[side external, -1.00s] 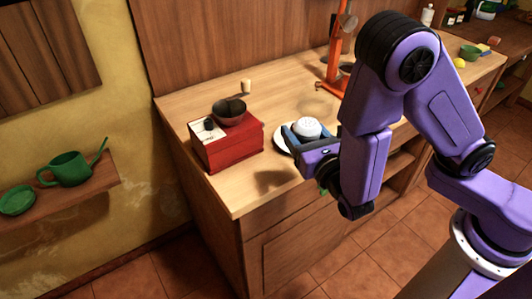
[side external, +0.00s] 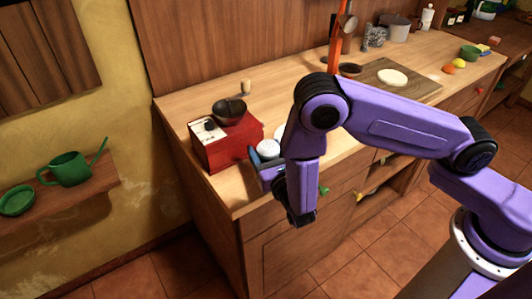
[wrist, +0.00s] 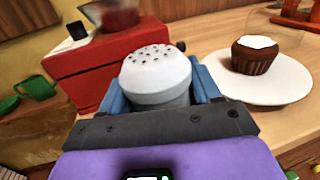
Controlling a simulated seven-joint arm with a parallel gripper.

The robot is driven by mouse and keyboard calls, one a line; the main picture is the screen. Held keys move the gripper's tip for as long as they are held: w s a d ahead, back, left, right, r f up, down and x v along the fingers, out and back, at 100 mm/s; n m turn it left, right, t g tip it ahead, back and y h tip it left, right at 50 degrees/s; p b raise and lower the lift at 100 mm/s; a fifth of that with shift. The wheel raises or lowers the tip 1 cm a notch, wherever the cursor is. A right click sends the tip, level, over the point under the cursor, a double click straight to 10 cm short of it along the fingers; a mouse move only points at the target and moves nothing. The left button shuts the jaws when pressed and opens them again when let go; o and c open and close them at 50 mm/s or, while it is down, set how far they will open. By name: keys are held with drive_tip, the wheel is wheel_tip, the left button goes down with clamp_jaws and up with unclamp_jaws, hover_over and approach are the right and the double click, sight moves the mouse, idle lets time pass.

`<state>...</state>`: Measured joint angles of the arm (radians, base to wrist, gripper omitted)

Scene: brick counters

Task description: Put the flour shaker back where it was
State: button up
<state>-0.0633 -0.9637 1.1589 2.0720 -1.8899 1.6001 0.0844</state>
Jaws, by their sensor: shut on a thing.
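The flour shaker (wrist: 155,76) is white with a domed top full of small holes. It stands upright between the blue jaws of my gripper (wrist: 158,98), which is shut on it. In the side external view the white top of the shaker (side external: 268,148) shows in my gripper (side external: 266,161), just right of the red scale near the counter's front edge. My arm hides part of the plate there. The shaker's base is hidden by the gripper, so I cannot tell whether it touches the counter.
The red scale (side external: 226,150) carries a dark bowl (side external: 229,111). A white plate (wrist: 283,84) with a chocolate cupcake (wrist: 253,60) lies right of the shaker. A cutting board (side external: 402,88) with white dough (side external: 392,77) is farther right. A small light cup (side external: 246,87) stands behind.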

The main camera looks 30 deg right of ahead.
drive_tip(key=shift+f, duration=0.3)
drive_tip(key=o, duration=1.1)
drive_tip(key=shift+f, duration=0.1)
drive_tip(key=shift+o, duration=0.2)
